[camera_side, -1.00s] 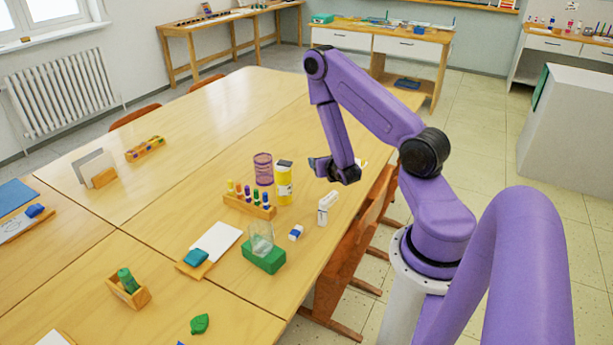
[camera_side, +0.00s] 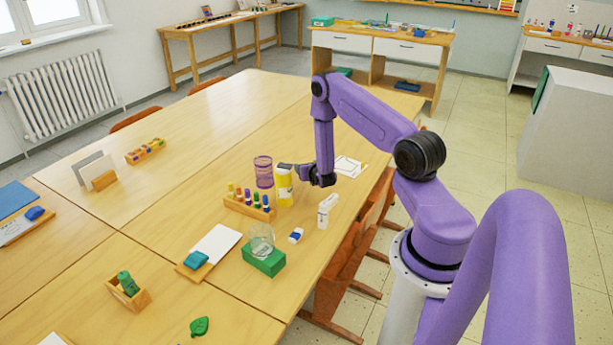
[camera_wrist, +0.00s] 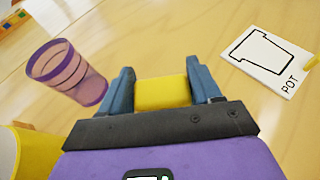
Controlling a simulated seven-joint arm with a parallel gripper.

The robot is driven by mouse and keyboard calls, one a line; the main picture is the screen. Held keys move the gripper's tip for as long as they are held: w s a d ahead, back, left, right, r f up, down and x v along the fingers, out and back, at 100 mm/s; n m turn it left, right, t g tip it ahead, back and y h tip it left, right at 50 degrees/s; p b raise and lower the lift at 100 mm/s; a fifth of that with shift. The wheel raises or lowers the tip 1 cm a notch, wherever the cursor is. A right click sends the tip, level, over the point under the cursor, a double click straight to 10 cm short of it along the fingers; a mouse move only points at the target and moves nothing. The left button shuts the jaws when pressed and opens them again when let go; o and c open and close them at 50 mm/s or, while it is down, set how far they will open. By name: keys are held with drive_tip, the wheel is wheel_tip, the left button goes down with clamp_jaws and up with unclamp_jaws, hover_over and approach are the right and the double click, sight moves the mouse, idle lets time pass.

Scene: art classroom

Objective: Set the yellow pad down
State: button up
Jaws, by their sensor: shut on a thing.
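My gripper (camera_wrist: 160,82) is shut on the yellow pad (camera_wrist: 162,93), which sits between its two blue-grey fingers in the wrist view. In the side view my gripper (camera_side: 302,171) is low over the table, close beside the yellow bottle (camera_side: 284,188). The pad is not clearly visible there. I cannot tell whether the pad touches the table.
A white card marked POT (camera_wrist: 266,62) lies to the right, also visible in the side view (camera_side: 349,166).

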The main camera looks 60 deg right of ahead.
drive_tip(key=shift+w+d+f, duration=0.15)
drive_tip(key=shift+w+f, duration=0.1)
drive_tip(key=shift+f, duration=0.1)
drive_tip(key=shift+w+d+f, duration=0.1)
drive_tip(key=shift+f, duration=1.6)
drive_tip(key=shift+f, duration=0.15)
drive_tip(key=o, duration=1.1)
drive_tip(key=shift+c, duration=0.2)
drive_tip(key=shift+r, duration=0.2)
drive_tip(key=shift+v, duration=3.75)
drive_tip(key=shift+r, duration=0.1)
